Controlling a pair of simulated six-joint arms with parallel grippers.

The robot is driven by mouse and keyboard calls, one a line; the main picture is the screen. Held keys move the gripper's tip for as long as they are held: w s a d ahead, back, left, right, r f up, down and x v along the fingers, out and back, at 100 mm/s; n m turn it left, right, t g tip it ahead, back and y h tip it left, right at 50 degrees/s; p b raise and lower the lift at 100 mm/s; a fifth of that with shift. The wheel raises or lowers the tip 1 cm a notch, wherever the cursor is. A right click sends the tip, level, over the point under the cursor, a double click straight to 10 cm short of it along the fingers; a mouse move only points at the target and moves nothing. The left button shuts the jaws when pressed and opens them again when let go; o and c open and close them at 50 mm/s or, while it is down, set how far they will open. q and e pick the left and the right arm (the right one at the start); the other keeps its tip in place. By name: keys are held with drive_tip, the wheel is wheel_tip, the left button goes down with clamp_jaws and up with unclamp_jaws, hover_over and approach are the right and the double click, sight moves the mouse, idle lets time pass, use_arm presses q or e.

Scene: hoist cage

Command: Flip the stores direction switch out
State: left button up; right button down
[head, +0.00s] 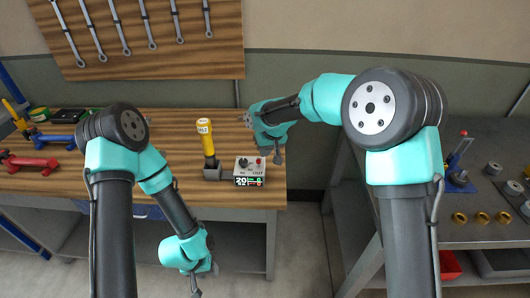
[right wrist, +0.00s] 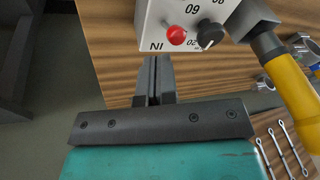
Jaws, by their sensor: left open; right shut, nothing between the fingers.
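A pale control box (head: 250,181) stands at the front right of the wooden bench, with a dark knob, a red-tipped switch (head: 258,160) and a lit display. In the right wrist view the box (right wrist: 155,22) appears upside down. Its red switch tip (right wrist: 177,35) is beside the IN label, with a black knob (right wrist: 210,36) next to it. My right gripper (head: 278,157) is shut and empty, just right of the box; its fingertips (right wrist: 153,62) are close to the box's IN-side edge. Contact cannot be told. My left gripper (head: 196,291) hangs low in front of the bench, open and empty.
A yellow-handled lever (head: 205,135) stands just left of the box. Red (head: 30,163) and blue (head: 55,142) tools lie at the bench's left. Spanners hang on the wooden board (head: 150,35).

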drive_tip(key=shift+r, duration=0.3)
drive_tip(key=d+v, duration=0.2)
drive_tip(key=v, duration=0.9)
drive_tip(key=shift+w+d, duration=0.3)
drive_tip(key=shift+w, duration=0.1)
drive_tip(key=shift+f, duration=0.2)
